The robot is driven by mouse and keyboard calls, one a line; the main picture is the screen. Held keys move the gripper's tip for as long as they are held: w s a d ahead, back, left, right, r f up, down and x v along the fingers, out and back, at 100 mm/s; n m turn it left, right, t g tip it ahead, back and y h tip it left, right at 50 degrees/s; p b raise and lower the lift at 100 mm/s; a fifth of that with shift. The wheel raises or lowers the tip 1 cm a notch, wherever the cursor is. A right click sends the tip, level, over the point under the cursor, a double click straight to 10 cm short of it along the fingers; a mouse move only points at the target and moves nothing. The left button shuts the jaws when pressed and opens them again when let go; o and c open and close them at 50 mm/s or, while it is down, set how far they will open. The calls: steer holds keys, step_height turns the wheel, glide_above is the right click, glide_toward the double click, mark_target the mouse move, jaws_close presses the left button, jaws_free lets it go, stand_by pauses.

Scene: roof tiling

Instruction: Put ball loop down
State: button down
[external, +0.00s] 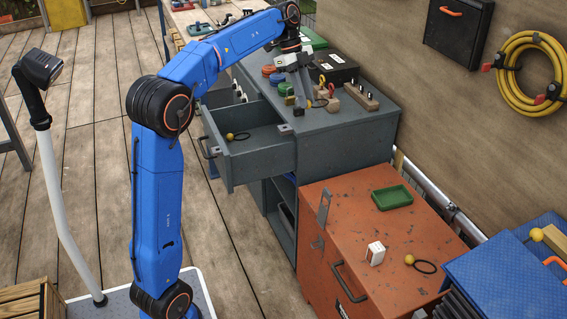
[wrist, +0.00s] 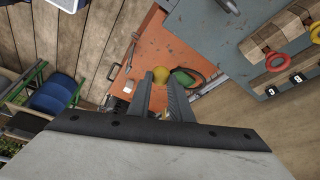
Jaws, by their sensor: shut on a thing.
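My gripper (external: 306,98) hangs low over the grey cabinet top. In the wrist view my gripper (wrist: 160,92) is shut, with a yellow ball (wrist: 160,74) at its fingertips. A dark loop (external: 319,102) shows beside the fingers in the external view; whether it touches the cabinet top I cannot tell. Other ball loops are in view: one with a yellow ball (external: 230,136) in the open drawer, one with a yellow ball (external: 409,259) on the orange chest. Another yellow ball (external: 536,234) is at the blue box on the right.
The grey cabinet (external: 340,140) has its drawer (external: 232,172) pulled out. Wooden blocks (external: 361,97) with rings and a black case (external: 331,68) stand near my gripper. The orange chest (external: 335,240) carries a green tray (external: 392,197) and a white block (external: 375,253).

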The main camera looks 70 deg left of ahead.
steer(key=w+d+n, duration=0.2)
steer(key=w+d, duration=0.1)
steer(key=d, duration=1.1)
steer(key=shift+t+y, duration=0.3)
steer(key=shift+t, duration=0.1)
step_height(320, 180, down, 31)
steer(key=shift+w+a, duration=0.1)
steer(key=shift+f, duration=0.15)
steer(key=c, duration=1.7)
jaws_free()
steer(key=shift+o, duration=0.4)
